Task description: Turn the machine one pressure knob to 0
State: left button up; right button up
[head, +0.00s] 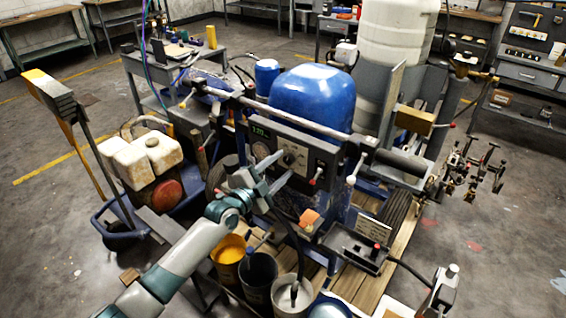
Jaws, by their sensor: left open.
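The line striper machine has a large blue tank (318,100) and a dark control panel (322,158) on its near side. A lit display (261,132) at the panel's left end seems to read about 120. A dark round knob (289,158) sits on the panel right of a gauge (262,152). My left gripper (279,170) is open in front of the panel, with its fingers pointing at the knob. Its fingertips are close to the knob; I cannot tell whether they touch it. The gripper hides the lower left of the panel.
A handle bar (300,122) runs across above the panel. A small tray (352,246) is at the lower right.

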pick_arm(q)
jog(key=shift+x, duration=0.8)
jog(key=c, duration=1.1)
jog(key=shift+o, duration=0.2)
